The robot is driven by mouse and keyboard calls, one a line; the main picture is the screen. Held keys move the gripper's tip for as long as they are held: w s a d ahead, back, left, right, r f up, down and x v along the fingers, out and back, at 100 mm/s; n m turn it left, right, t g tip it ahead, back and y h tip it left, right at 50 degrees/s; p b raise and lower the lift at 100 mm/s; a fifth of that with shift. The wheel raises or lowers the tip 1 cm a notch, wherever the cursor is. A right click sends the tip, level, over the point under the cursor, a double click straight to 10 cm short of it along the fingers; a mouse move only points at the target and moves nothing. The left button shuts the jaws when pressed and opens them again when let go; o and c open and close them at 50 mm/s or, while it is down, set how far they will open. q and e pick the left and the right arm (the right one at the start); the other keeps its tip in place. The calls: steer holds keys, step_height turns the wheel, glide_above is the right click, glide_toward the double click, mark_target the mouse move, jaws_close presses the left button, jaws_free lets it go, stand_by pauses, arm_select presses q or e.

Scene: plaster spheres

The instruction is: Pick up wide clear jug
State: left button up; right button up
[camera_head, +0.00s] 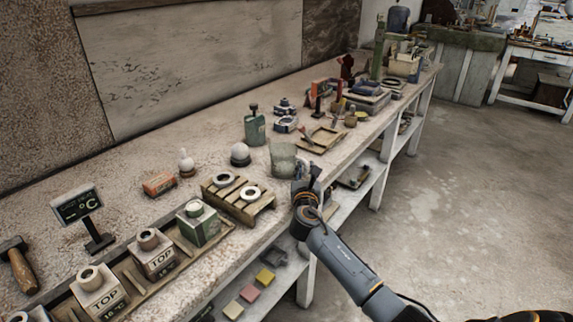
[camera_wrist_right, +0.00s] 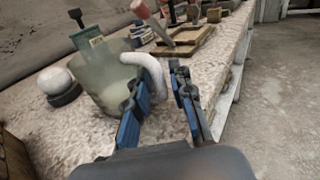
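The wide clear jug (camera_head: 283,158) stands upright near the front edge of the workbench in the head view. It is greenish and see-through. In the right wrist view the jug (camera_wrist_right: 106,85) is at the left, with its pale curved handle (camera_wrist_right: 152,75) pointing toward my gripper. My right gripper (camera_head: 301,172) is just beside the jug on its near right side. In the wrist view the gripper (camera_wrist_right: 158,85) has its blue-grey fingers apart. The left finger overlaps the jug's side and handle in the picture; I cannot tell whether it touches. My left gripper is not in view.
A white sphere on a dark base (camera_head: 240,154) and a green canister (camera_head: 254,127) stand behind the jug. A slatted wooden rack (camera_head: 262,205) with white rings is to its left. A shallow wooden tray (camera_head: 320,139) lies beyond it. The bench's front edge is close.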

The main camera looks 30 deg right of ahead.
jaws_close()
steer(key=shift+r, duration=0.25)
step_height(320, 180, up, 3)
steer(key=shift+r+p, duration=0.15)
steer(key=shift+p, duration=0.4)
steer(key=s+a+r+p, duration=0.2)
steer(key=s+a+r, duration=0.7)
steer(key=s, duration=0.1)
steer(key=shift+a, duration=0.35)
